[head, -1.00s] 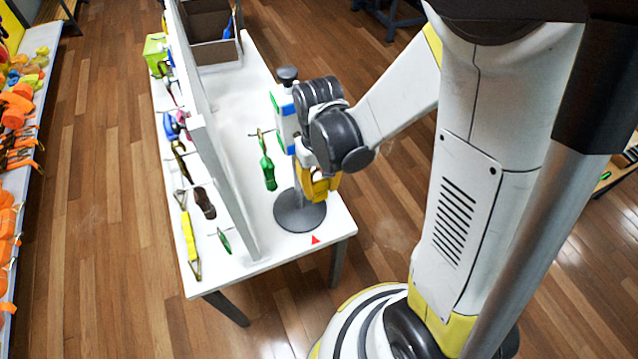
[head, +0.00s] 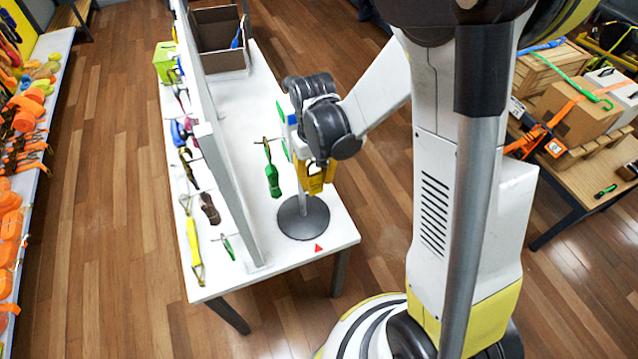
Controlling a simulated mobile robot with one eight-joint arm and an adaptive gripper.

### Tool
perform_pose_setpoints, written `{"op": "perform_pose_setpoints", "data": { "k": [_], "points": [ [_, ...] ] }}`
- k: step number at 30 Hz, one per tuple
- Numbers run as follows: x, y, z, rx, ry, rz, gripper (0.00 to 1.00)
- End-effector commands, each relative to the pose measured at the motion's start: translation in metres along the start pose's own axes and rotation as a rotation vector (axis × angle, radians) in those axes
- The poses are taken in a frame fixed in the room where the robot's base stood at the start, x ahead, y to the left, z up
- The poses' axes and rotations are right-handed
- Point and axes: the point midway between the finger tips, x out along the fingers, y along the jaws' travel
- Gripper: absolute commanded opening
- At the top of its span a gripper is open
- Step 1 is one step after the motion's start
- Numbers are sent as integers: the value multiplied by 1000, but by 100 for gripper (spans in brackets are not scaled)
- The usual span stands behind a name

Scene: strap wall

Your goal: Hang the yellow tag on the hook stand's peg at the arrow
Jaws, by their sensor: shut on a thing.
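The yellow tag (head: 316,181) is at the end of my arm, just in front of the hook stand's pole. My gripper (head: 313,165) is shut on the tag; its fingers are mostly hidden by my dark wrist. The hook stand has a round grey base (head: 303,219) on the white table, and my wrist covers much of its upper part. A red arrow (head: 319,247) lies on the table in front of the base. The peg at the arrow and the tag's contact with it cannot be made out.
A thin upright panel (head: 222,180) stands left of the stand, with several straps and tags on its far side. An open brown box (head: 217,58) stands at the table's back. A wooden table with boxes (head: 575,165) is at the right. Bare table surrounds the base.

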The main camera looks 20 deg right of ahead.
Motion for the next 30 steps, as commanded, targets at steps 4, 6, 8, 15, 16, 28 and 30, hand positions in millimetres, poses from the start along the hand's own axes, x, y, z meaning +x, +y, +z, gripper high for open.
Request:
{"op": "perform_pose_setpoints", "data": {
  "k": [4, 6, 8, 15, 16, 28, 30],
  "points": [
    [0, 0, -10, 0, 0, 0, 0],
    [0, 0, -15, 0, 0, 0, 0],
    [0, 0, -19, 0, 0, 0, 0],
    [5, 0, -34, 0, 0, 0, 0],
    [7, 0, -35, 0, 0, 0, 0],
    [14, 0, -44, 0, 0, 0, 0],
    [14, 0, -44, 0, 0, 0, 0]
  ]
}}
